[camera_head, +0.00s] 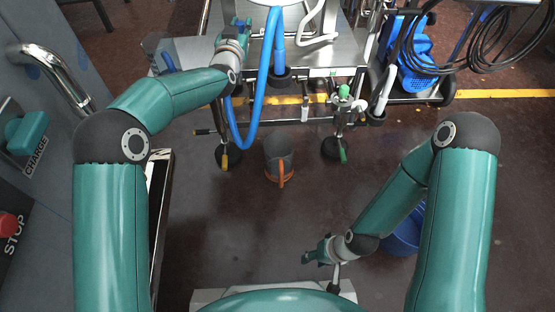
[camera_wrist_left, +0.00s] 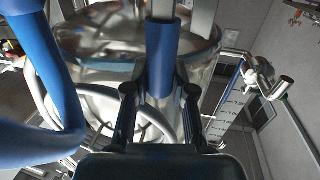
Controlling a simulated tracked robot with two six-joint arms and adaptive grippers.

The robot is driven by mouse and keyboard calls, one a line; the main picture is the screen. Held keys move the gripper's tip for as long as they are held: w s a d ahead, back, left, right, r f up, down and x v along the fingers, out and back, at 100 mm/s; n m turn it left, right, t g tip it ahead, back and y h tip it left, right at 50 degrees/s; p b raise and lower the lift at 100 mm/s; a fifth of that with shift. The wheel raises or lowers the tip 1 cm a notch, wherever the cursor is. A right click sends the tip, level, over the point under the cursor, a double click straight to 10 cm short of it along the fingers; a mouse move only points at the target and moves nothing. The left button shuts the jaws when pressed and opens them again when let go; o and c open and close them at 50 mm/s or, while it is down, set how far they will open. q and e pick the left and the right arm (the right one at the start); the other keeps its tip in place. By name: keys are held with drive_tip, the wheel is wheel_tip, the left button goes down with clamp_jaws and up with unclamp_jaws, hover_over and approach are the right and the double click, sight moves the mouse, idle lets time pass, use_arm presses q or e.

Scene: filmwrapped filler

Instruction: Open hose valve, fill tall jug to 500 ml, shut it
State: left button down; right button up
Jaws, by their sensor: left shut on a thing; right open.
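The grey jug (camera_head: 279,148) with an orange handle and orange base band stands on the floor, in the centre of the head view. What is inside it cannot be made out. The blue hose (camera_head: 265,85) hangs from the steel unit and loops down left of the jug; it also shows in the left wrist view (camera_wrist_left: 55,85). My left gripper (camera_head: 238,27), up by the unit, is shut on a blue-sleeved metal lever (camera_wrist_left: 162,55), seen between its fingers in the left wrist view. My right gripper (camera_head: 318,254) is open and empty, low in the head view, well away from the jug.
A marked scale (camera_wrist_left: 232,105) shows right of the lever. A green-topped stand (camera_head: 343,97) is right of the jug. A blue basket (camera_head: 410,45) and coiled black cable (camera_head: 470,50) are at upper right. A blue tub (camera_head: 404,235) is partly behind my right arm.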

use_arm(q)
drive_tip(key=shift+r+p, duration=0.2)
drive_tip(key=shift+p, duration=0.65)
drive_tip(key=a+n+b, duration=0.1)
drive_tip(key=b, duration=0.2)
drive_tip(key=a+f+n+b, duration=0.1)
drive_tip(key=n+b, duration=0.1)
drive_tip(key=b, duration=0.1)
drive_tip(key=a+n+t+b, duration=0.1)
drive_tip(key=b, duration=0.1)
drive_tip(key=shift+a+f+n+b, duration=0.25)
drive_tip(key=shift+a+n+b, duration=0.1)
drive_tip(key=shift+n+b, duration=0.05)
drive_tip(key=d+m+p, duration=0.1)
drive_tip(key=m+p, duration=0.1)
drive_tip(key=p, duration=0.2)
drive_tip(key=d+r+m+g+p, duration=0.1)
drive_tip(key=d+m+p, duration=0.1)
drive_tip(key=p, duration=0.1)
drive_tip(key=shift+d+r+p, duration=0.2)
drive_tip(key=shift+d+p, duration=0.05)
drive_tip(key=shift+p, duration=0.15)
drive_tip(key=shift+d+f+m, duration=0.15)
drive_tip(key=shift+f+m, duration=0.1)
drive_tip(key=shift+m, duration=0.15)
drive_tip(key=shift+f, duration=0.2)
